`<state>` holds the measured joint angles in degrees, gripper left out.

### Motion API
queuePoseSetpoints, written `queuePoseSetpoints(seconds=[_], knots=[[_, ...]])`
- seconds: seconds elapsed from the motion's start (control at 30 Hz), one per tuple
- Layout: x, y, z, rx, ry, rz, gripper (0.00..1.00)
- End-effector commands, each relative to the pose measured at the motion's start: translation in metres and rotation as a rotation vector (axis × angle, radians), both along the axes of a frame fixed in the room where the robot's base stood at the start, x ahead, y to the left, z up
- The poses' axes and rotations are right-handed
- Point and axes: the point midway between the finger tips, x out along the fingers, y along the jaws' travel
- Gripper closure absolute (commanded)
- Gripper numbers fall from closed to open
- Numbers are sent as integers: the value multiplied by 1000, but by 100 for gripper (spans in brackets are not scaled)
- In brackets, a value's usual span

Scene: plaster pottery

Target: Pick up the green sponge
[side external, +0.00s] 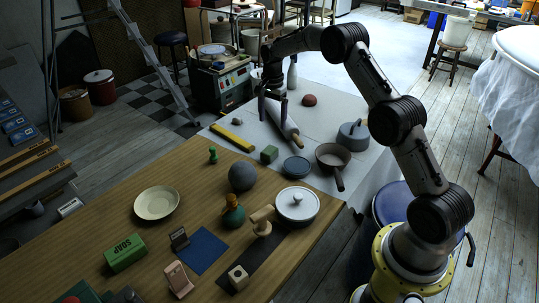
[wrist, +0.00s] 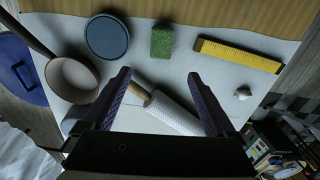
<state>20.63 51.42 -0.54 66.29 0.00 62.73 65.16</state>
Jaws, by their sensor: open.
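The green sponge (side external: 269,153) is a small block lying on the white cloth part of the table, near the wood edge. In the wrist view the sponge (wrist: 162,41) lies beyond my fingertips, between a dark round lid and a yellow ruler. My gripper (side external: 273,107) points down above the far part of the white surface, behind the sponge. In the wrist view my gripper (wrist: 160,75) has its two purple fingers wide apart with nothing held. A white rolling pin (wrist: 170,113) lies below, seen between the fingers.
Near the sponge are a dark round lid (side external: 297,167), a saucepan (side external: 333,160) with a handle, a yellow ruler (side external: 232,138) and a small pale lump (wrist: 243,93). A grey lidded pot (side external: 353,134) stands right. A grey ball (side external: 242,177) sits on the wood.

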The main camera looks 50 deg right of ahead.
Motion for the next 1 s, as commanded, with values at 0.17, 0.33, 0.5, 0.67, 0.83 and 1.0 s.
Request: queuePoseSetpoints(seconds=[0.17, 0.33, 0.5, 0.67, 0.83, 1.0], knots=[[-2, -3, -25, 2, 7, -5, 9], [-2, -2, -58, 3, 6, -4, 9], [-1, -2, -79, 1, 3, -4, 9], [-1, -2, -88, 1, 3, -4, 9], [1, -2, -110, 2, 5, -4, 9], [2, -2, -131, 1, 3, -4, 9]])
